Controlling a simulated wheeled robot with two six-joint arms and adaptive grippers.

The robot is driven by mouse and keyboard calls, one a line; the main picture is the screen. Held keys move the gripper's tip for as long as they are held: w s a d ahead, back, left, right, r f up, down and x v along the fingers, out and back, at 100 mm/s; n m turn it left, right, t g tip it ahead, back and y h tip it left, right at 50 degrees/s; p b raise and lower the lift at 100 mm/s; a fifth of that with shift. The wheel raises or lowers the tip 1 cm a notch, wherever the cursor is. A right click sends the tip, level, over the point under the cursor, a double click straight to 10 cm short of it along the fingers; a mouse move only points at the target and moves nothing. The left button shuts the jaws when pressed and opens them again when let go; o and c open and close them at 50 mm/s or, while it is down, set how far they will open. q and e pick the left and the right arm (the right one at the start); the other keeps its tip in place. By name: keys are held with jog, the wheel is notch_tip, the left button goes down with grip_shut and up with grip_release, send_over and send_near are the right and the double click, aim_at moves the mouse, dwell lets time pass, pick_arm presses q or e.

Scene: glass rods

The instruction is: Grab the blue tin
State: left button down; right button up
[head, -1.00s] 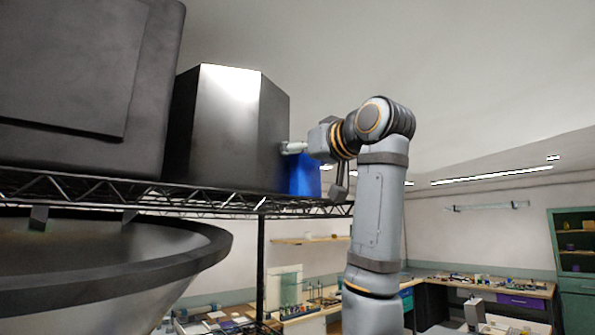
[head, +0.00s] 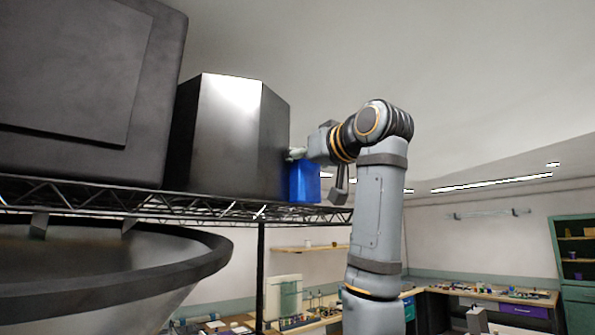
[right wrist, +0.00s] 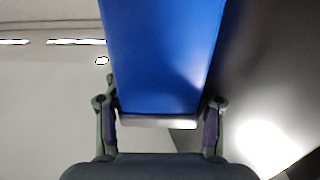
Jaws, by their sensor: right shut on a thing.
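The blue tin (head: 304,184) stands on the wire shelf, close to the right side of a dark metal box. My right gripper (head: 297,154) is at the top of the tin in the head view, its fingertips partly hidden. In the right wrist view the blue tin (right wrist: 163,55) fills the top middle, and my right gripper (right wrist: 160,112) is shut on it, one finger at each side. My left gripper is in neither view.
The dark faceted metal box (head: 235,135) stands directly left of the tin, and a larger dark case (head: 85,90) is further left. The wire shelf (head: 150,205) ends just right of the tin. A big round vessel (head: 110,265) is below the shelf. Open air lies above.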

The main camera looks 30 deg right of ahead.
notch_tip(320, 180, up, 2)
jog(key=shift+r+b, duration=0.2)
jog(key=shift+b, duration=0.1)
jog(key=s+r, duration=0.2)
jog(key=r, duration=0.1)
jog(key=s+r, duration=0.1)
jog(key=shift+s+a+r, duration=0.4)
jog(key=s+a+r, duration=0.2)
jog(key=s+r, duration=0.3)
jog(key=s, duration=0.5)
jog(key=shift+b, duration=0.3)
